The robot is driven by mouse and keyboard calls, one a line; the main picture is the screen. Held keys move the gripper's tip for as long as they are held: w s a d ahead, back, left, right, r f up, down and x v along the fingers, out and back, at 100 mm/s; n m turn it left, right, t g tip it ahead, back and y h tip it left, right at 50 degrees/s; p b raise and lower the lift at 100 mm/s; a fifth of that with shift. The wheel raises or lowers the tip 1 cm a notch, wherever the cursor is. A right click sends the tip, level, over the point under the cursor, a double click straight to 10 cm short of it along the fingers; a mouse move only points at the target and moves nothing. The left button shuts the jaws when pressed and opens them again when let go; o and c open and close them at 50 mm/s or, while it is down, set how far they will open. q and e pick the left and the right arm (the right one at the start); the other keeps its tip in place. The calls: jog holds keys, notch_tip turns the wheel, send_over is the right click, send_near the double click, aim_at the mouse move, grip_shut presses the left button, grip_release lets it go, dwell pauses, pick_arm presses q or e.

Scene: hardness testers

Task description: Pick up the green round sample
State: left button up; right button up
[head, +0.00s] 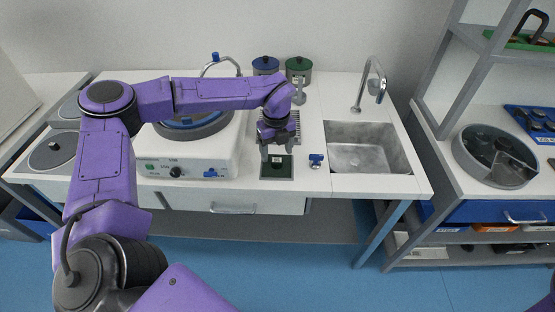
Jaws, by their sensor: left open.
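My left gripper (277,154) points down at the front of the white counter, its two fingers apart. It is over a dark green square pad (283,174), near the counter's front edge. A small dark piece with a pale mark (276,159) shows between or just behind the fingertips. It is too small to tell whether this is the green round sample, or whether the fingers touch it. A round pot with a green lid (299,68) stands at the back of the counter. My right gripper is not in view.
A small blue-topped fitting (316,160) stands right of the pad, before the metal sink (367,150). A white grinding machine (190,160) is left of it. A blue-lidded pot (265,66) and a slotted rack (293,121) are behind my gripper.

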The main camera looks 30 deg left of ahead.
aim_at(277, 160)
pick_arm(q)
notch_tip(277, 160, down, 3)
jog(key=shift+f, duration=0.2)
jog(key=shift+w, duration=0.1)
grip_shut()
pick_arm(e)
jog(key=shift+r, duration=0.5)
pick_arm(q)
jog(key=shift+r, duration=0.1)
jog(key=shift+r, duration=0.25)
notch_tip(277, 160, up, 3)
jog(key=shift+f, duration=0.2)
jog(key=s+d+r+b, duration=0.3)
jog(key=s+d+r, duration=0.2)
jog(key=s+r, duration=0.4)
jog(key=s, duration=0.4)
jog(key=shift+r+b, duration=0.4)
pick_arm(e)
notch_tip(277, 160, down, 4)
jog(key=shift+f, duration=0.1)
